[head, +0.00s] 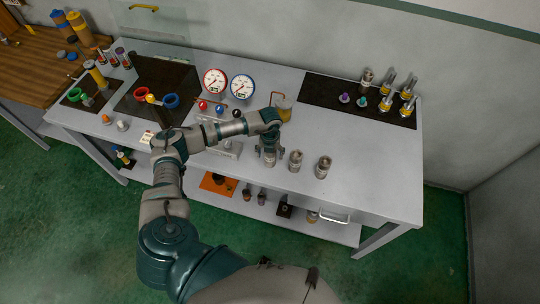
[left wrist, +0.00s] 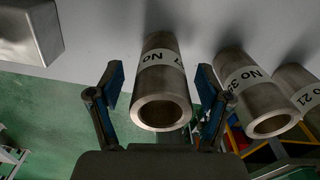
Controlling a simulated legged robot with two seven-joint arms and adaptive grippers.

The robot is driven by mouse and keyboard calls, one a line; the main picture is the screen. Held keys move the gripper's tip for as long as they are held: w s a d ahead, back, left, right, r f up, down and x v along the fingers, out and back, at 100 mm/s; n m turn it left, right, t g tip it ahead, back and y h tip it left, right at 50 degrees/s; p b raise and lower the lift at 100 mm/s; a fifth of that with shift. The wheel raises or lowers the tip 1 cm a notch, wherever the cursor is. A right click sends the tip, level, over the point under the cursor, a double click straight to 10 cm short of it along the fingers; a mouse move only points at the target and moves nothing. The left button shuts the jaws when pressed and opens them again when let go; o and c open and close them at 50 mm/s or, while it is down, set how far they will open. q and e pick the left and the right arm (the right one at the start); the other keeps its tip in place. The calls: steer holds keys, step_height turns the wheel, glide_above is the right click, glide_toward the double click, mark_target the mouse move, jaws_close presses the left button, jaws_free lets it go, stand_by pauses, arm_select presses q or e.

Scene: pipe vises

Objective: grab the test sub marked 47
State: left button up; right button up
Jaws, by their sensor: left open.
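My left gripper (head: 268,157) is open above the front of the grey table, at the left end of a row of metal subs. In the left wrist view, the open fingers (left wrist: 160,92) stand on either side of a hollow steel sub (left wrist: 163,87) with a white band. The band reads "No" and a number ending in 7; its first digit is turned out of sight. To its right are a second sub (left wrist: 250,90), its number partly hidden, and a third sub (left wrist: 301,90) marked No 21. In the head view these two stand right of the gripper (head: 295,160) (head: 323,167).
Two gauges (head: 228,85) stand behind my arm. A dark mat (head: 335,91) with several fittings lies at the back right. The table (head: 375,175) is clear right of the subs. A lower shelf (head: 330,231) holds more parts.

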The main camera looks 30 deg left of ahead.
arm_select(q)
steer(key=shift+f, duration=0.15)
steer(key=shift+c, duration=0.3)
jaws_close()
